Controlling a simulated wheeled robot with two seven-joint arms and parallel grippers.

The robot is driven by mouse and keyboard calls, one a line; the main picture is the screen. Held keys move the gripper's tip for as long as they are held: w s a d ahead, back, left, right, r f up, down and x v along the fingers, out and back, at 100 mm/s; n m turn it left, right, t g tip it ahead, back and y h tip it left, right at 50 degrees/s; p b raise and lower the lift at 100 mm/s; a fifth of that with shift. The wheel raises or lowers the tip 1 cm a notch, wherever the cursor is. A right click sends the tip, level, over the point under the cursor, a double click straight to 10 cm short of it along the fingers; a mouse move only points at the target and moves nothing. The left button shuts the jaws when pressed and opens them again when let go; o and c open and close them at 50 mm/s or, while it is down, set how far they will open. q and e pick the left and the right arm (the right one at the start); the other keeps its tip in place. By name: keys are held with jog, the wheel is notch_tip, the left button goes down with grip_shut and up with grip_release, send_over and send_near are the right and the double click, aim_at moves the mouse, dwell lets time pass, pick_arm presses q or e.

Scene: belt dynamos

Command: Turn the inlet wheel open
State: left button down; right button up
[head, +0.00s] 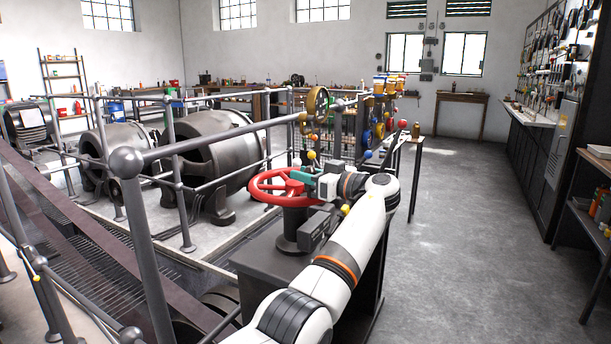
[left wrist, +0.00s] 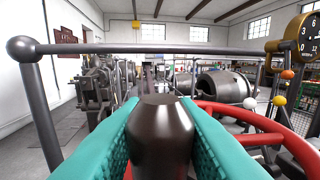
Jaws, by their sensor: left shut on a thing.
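The red inlet wheel (head: 256,190) lies nearly flat on a dark post (head: 290,228) above a dark cabinet. My left gripper (head: 302,174) is at the wheel's far right side, its teal fingers over the rim. In the left wrist view the teal fingers (left wrist: 162,112) are shut on a dark, blunt-topped handle (left wrist: 162,135) that stands upright between them. The red rim and spokes (left wrist: 250,115) show to the right of the fingers there. How the handle joins the rim is hidden. My right gripper is not in view.
A grey railing (head: 215,138) with a ball-topped post (head: 127,165) runs in front of large dark dynamos (head: 215,150). Brass gauges and coloured knobs (head: 318,103) stand behind the wheel; a gauge (left wrist: 308,38) shows at right in the wrist view. Open floor (head: 470,220) lies to the right.

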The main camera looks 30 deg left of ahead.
pick_arm(q)
jog(key=shift+d+f, duration=0.15)
jog(key=shift+f, duration=0.15)
jog(key=c, duration=1.3)
grip_release()
jog(key=shift+o, duration=0.8)
jog(key=shift+d+r, duration=0.1)
jog(key=shift+r, duration=0.1)
jog(key=s+d, duration=0.2)
jog(key=d, duration=0.9)
jog(key=shift+s+d, duration=0.2)
jog(key=shift+d, duration=0.15)
